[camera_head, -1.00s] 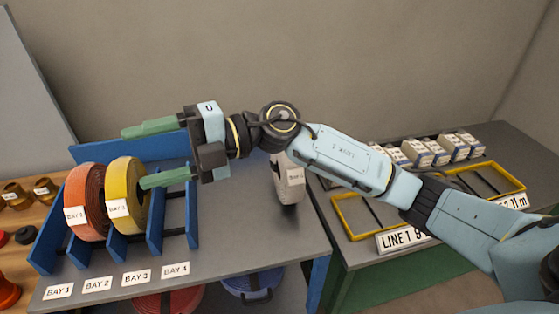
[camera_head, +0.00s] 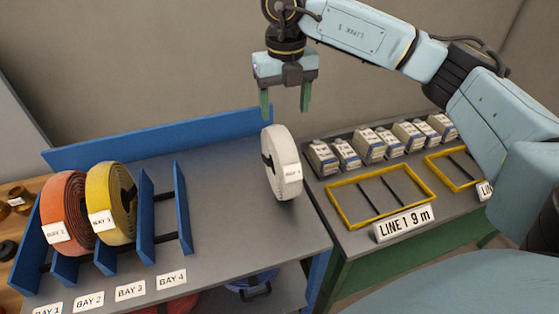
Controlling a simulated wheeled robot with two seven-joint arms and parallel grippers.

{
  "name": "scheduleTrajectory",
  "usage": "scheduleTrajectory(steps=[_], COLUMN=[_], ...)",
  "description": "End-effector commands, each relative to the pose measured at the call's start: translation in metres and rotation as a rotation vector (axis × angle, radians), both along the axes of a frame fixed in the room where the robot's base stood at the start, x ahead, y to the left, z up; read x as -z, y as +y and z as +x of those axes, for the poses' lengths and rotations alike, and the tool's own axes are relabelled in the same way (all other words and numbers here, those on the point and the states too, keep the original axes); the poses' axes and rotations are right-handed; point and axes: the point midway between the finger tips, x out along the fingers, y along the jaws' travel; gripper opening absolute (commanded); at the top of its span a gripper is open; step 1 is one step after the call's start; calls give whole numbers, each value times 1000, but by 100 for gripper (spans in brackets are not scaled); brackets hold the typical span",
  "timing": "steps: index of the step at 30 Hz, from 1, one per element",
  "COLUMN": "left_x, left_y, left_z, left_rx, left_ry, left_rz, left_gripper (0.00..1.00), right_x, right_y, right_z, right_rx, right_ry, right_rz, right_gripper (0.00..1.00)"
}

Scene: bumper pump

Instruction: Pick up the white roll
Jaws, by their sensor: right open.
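The white roll (camera_head: 286,165) stands upright on its edge near the right side of the grey table (camera_head: 225,220). It has a dark centre and a small label on its rim. My right gripper (camera_head: 285,105) points down above and slightly behind or over the roll, with its two green fingers apart and nothing between them. The fingertips are a little above the roll's top in the picture; the depth gap is hard to tell. My left gripper is not in view.
An orange roll (camera_head: 66,215) and a yellow roll (camera_head: 111,205) stand in the blue rack at left. The slots by the BAY 3 (camera_head: 130,290) and BAY 4 (camera_head: 171,279) labels look empty. Right, another table holds yellow frames (camera_head: 340,184) and several small boxes (camera_head: 369,146).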

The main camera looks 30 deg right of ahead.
Motion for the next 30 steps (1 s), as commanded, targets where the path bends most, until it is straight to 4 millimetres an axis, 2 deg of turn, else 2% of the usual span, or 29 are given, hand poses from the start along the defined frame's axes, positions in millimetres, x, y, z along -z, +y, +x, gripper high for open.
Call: scheduleTrajectory(steps=[3,11,19,28,30], left_x=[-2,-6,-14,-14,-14], left_y=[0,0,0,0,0], left_z=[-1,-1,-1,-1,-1], left_rx=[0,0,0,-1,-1], left_ry=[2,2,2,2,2], left_rz=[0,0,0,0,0], left_gripper=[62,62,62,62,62], right_x=[19,39,76,82,82], right_y=[0,3,7,7,7], right_z=[0,2,6,7,7], right_rx=[0,-2,-2,-3,-3], right_ry=[2,3,2,-2,-2], right_rz=[0,2,1,3,3], right_gripper=[65,65,65,65,58])
